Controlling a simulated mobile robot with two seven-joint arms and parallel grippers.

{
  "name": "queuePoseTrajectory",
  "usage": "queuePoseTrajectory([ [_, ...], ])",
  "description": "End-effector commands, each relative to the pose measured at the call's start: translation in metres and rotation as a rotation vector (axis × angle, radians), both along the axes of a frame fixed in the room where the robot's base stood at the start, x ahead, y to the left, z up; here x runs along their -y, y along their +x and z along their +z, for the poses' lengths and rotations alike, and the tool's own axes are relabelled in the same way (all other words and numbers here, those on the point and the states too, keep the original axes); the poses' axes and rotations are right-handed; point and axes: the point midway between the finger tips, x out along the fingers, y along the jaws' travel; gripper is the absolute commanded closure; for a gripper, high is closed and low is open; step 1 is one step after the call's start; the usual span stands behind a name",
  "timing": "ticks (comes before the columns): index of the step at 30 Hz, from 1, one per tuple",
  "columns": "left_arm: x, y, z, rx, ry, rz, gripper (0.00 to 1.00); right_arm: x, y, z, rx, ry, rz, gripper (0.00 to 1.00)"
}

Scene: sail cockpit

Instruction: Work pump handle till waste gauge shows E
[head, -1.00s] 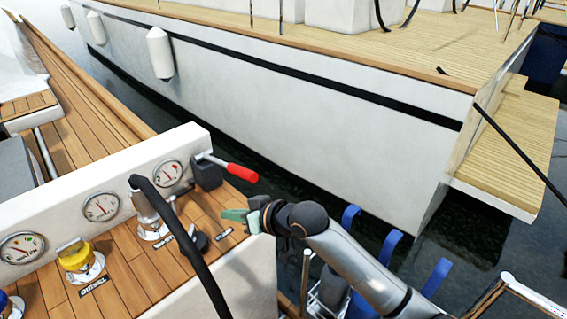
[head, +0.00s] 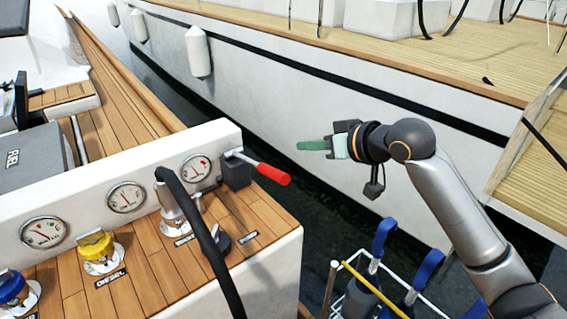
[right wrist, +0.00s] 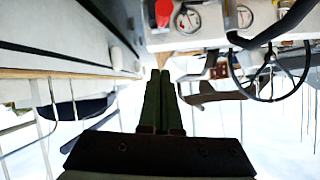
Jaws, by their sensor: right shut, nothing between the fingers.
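The pump handle (head: 273,173) is a red grip on a metal lever from a dark block at the right end of the white gauge panel. It slopes slightly down to the right. The gauge closest to it (head: 196,168) is presumably the waste gauge; its letters and needle are too small to read surely. My right gripper (head: 303,145), with green fingers, is shut and empty, above and right of the red grip in the picture, apart from it. In the right wrist view its fingers (right wrist: 160,75) are together, the red grip (right wrist: 163,12) at the top edge. My left gripper is not in view.
A black hose (head: 205,235) runs to a metal deck fitting (head: 180,212) in front of the panel. Yellow (head: 95,245) and blue (head: 12,287) caps stand at left. A white-hulled boat (head: 300,110) lies across dark water. Blue-topped items (head: 383,237) stand in a rack below my right arm.

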Motion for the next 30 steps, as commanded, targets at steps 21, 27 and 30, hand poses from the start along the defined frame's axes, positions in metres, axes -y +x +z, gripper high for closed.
queuePoseTrajectory([
  [21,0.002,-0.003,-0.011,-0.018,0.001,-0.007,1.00,-0.053,0.065,-0.044,-0.001,0.002,0.000,1.00],
  [27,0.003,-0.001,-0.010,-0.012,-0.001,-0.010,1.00,-0.056,0.062,-0.070,0.000,0.000,0.000,1.00],
  [30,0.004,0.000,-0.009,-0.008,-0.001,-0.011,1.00,-0.057,0.059,-0.079,0.001,-0.001,0.000,1.00],
])
